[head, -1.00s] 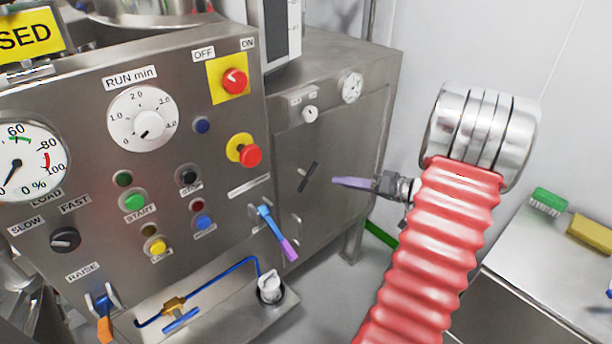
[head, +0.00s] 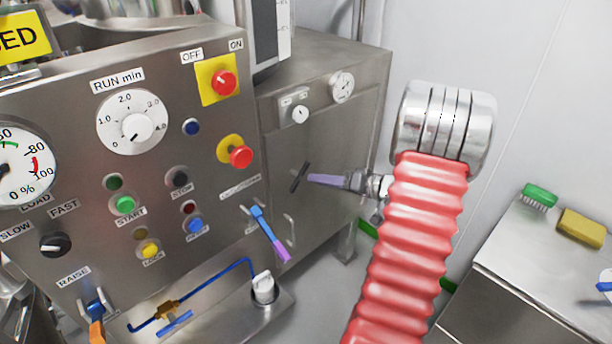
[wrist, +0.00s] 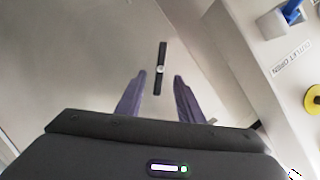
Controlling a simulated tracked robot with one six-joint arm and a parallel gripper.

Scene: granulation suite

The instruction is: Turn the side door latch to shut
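The side door latch is a slim black bar handle (head: 299,177) on the grey metal side door (head: 335,150) of the machine. In the head view it is tilted, its upper end to the right. My gripper (head: 311,179) has lavender fingers and is just right of the latch, its tips almost at it. In the wrist view the latch (wrist: 161,65) stands nearly upright with a pale centre pivot. My gripper (wrist: 159,77) is open there, one finger on each side of the latch's lower end. I cannot tell whether the fingers touch it.
The control panel (head: 215,140) with knobs and buttons fills the left. My red ribbed arm sleeve blocks part of the right.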

